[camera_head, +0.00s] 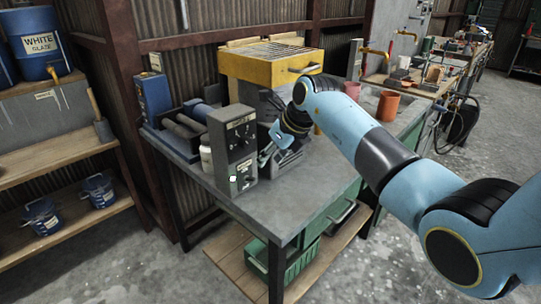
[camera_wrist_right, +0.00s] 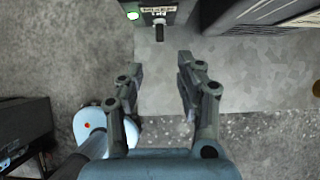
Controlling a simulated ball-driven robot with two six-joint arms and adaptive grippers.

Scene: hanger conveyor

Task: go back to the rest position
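My right gripper (camera_head: 264,160) hangs over the grey workbench (camera_head: 300,200) in the head view, beside the right side of a grey control box (camera_head: 232,140). In the right wrist view the gripper (camera_wrist_right: 160,75) is open, with its two fingers apart and nothing between them. The control box (camera_wrist_right: 160,8) shows at the top of that view, with a small black lever and a lit green button, beyond the fingertips. Part of the gripper is hidden in the head view by my wrist. My left gripper is in neither view.
A yellow-topped machine (camera_head: 270,62) stands at the back of the bench. A blue box (camera_head: 152,95) and a roller tray (camera_head: 180,130) stand at its left end. An orange-red pot (camera_head: 388,105) is at the right. Wooden shelves (camera_head: 60,150) stand left; the bench front is clear.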

